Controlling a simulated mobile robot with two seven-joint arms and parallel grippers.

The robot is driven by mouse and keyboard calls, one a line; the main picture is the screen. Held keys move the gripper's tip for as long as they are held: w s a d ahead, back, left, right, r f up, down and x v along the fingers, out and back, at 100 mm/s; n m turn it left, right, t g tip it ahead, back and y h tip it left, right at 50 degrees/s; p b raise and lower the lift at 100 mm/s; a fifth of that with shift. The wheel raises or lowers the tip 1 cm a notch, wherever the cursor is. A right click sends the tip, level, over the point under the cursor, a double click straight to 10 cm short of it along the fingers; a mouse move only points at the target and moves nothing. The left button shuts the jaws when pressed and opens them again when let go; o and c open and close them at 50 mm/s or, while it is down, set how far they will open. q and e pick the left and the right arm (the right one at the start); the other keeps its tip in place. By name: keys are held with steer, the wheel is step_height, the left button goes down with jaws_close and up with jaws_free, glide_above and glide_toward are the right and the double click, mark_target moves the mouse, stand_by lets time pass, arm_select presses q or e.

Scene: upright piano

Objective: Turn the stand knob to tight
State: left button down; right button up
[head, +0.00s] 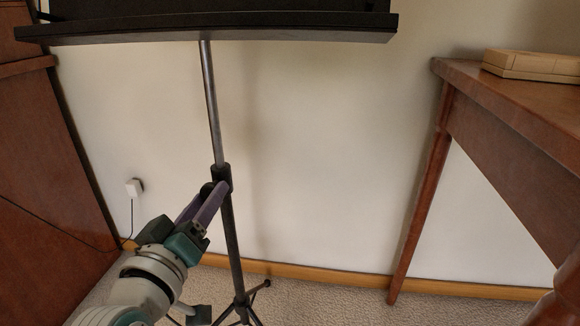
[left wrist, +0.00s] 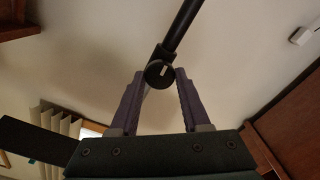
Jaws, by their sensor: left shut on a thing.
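The music stand has a black desk (head: 215,28) at the top, a grey upper rod (head: 211,95) and a darker lower tube (head: 233,240). The small dark stand knob (head: 206,188) sits on the collar where rod and tube meet. In the left wrist view the round black knob (left wrist: 159,74) shows a short pale mark, nearly upright in the picture. My left gripper (head: 213,194) reaches the collar from the lower left. Its purple fingers (left wrist: 161,82) stand on both sides of the knob and are shut on it. My right gripper is not in view.
A wooden table (head: 500,92) with a pale box (head: 532,65) stands at the right. Brown wooden furniture (head: 45,170) is at the left. A plug with a cord (head: 134,188) is on the wall behind. The stand's tripod legs (head: 255,292) rest on the carpet.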

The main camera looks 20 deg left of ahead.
arm_select(q)
steer(key=shift+r+m, duration=0.1)
steer(key=shift+m, duration=0.2)
stand_by(0.4)
steer(key=shift+c, duration=1.8)
jaws_free()
steer(key=p+v, duration=0.3)
steer(key=v, duration=0.7)
steer(key=shift+a, duration=0.1)
